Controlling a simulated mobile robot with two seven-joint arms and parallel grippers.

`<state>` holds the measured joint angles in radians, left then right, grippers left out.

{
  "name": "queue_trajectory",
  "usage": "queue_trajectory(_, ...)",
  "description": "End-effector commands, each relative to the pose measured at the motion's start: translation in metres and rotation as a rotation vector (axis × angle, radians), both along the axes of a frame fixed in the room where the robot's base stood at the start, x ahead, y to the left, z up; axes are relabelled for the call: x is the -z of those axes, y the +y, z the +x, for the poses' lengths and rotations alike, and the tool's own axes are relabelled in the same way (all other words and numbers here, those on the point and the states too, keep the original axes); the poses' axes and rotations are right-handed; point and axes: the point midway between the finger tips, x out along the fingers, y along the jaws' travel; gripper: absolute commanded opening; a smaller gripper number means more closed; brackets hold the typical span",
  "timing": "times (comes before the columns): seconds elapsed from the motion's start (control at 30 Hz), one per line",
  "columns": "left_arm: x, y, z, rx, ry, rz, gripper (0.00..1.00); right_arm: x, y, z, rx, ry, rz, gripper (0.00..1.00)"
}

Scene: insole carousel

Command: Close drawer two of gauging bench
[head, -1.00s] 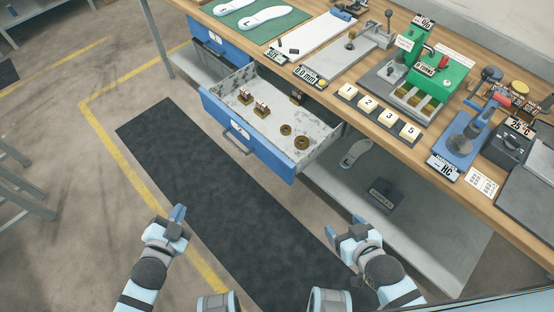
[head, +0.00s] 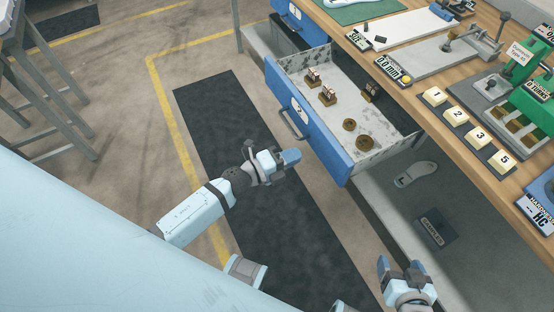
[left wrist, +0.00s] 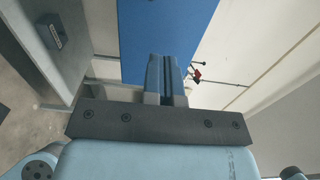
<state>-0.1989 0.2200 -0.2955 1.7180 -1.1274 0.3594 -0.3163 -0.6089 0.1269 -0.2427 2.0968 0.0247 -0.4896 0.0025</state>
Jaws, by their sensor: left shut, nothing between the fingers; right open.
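Drawer two (head: 318,127) of the gauging bench is pulled open. It has a blue front with a label and a grey bar handle (head: 292,124). Several small brass parts and brass rings lie inside it. My left gripper (head: 291,156) is shut and empty, in front of the drawer's face, apart from it in the head view. In the left wrist view, its closed fingers (left wrist: 166,75) point at a blue panel (left wrist: 165,30), seemingly the drawer front. My right gripper (head: 402,267) is open and empty at the lower right, over the area beside the lower shelf.
The wooden bench top (head: 408,88) above carries numbered blocks (head: 456,115), gauges and a green device (head: 535,100). A dark mat (head: 210,110) lies on the open floor before the drawer.

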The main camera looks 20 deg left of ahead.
Motion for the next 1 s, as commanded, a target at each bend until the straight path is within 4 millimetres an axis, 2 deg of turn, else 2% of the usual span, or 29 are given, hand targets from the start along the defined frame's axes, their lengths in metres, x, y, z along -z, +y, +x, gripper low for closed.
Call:
queue_trajectory(0.1, -0.001, -0.015, 0.020, -0.001, -0.001, -0.002, 0.00, 0.000, 0.000, 0.000, 0.001, 0.001, 0.000, 0.74)
queue_trajectory(0.3, 0.001, -0.030, 0.039, -0.001, 0.003, -0.002, 0.00, 0.001, 0.000, 0.000, 0.002, 0.003, 0.000, 0.74)
queue_trajectory(0.87, 0.001, -0.036, 0.046, -0.001, 0.003, -0.002, 0.00, 0.001, 0.000, 0.000, 0.002, 0.003, 0.000, 0.74)
queue_trajectory(1.0, 0.000, -0.041, 0.053, -0.001, 0.002, -0.002, 0.00, 0.002, 0.000, 0.000, 0.002, 0.003, 0.000, 0.74)
